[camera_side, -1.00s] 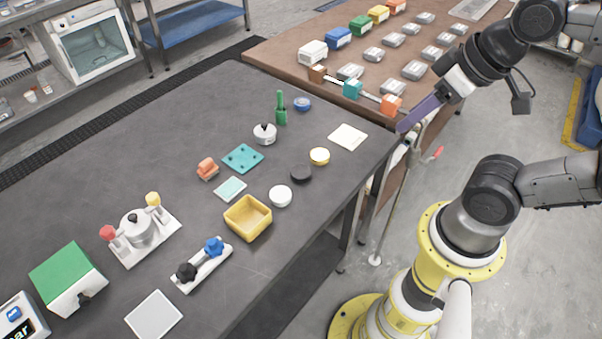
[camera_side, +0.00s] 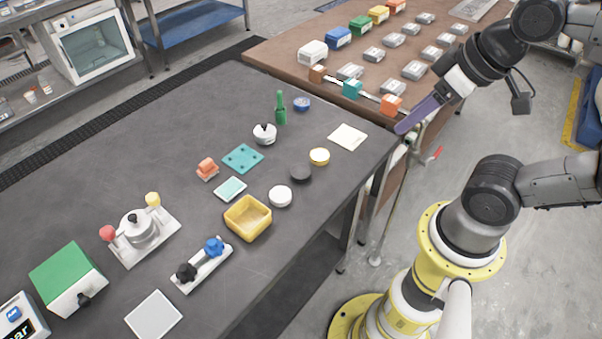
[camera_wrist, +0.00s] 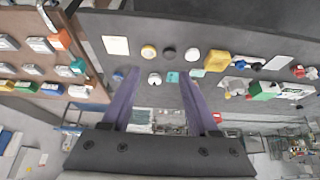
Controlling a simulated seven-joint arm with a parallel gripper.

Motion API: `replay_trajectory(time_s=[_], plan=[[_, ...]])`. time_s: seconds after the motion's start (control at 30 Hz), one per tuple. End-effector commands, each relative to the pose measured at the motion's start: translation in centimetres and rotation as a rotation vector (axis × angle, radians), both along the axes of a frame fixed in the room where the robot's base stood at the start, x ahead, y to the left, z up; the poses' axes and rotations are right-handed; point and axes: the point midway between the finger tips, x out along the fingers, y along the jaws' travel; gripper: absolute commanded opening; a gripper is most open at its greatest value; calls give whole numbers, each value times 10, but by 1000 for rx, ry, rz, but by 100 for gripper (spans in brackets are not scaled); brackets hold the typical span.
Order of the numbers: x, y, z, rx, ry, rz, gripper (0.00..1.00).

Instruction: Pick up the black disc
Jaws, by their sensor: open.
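The black disc (camera_side: 300,173) lies flat on the dark table, between a white round lid and a yellow-rimmed white disc. It also shows in the wrist view (camera_wrist: 169,53), ahead of and between my fingers. My gripper (camera_side: 401,130) has purple fingers and is held above the table's right edge, to the right of and away from the disc. In the wrist view my gripper (camera_wrist: 160,75) is open with its two fingers wide apart and nothing between them. In the side view the fingers overlap, so the gap is hidden there.
Near the disc are the white lid (camera_side: 280,196), the yellow-rimmed disc (camera_side: 319,156), a white square (camera_side: 347,137) and a yellow tray (camera_side: 230,222). A white knobbed lid (camera_side: 264,134) and a green upright piece (camera_side: 281,108) stand farther back. A brown table (camera_side: 330,94) holds several blocks.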

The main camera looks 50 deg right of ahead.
Motion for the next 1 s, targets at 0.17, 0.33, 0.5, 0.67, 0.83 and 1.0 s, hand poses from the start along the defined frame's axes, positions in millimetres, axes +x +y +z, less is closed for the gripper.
replay_trajectory(time_s=[0.17, 0.33, 0.5, 0.67, 0.83, 1.0], plan=[[0, 0, 0, 0, 0, 0, 95], [0, 0, 0, 0, 0, 0, 96], [0, 0, 0, -11, 0, 20, 96], [3, 0, 6, -104, -12, 192, 96], [32, 1, 26, -288, -8, 538, 96], [83, 6, 29, -445, 68, 937, 96]])
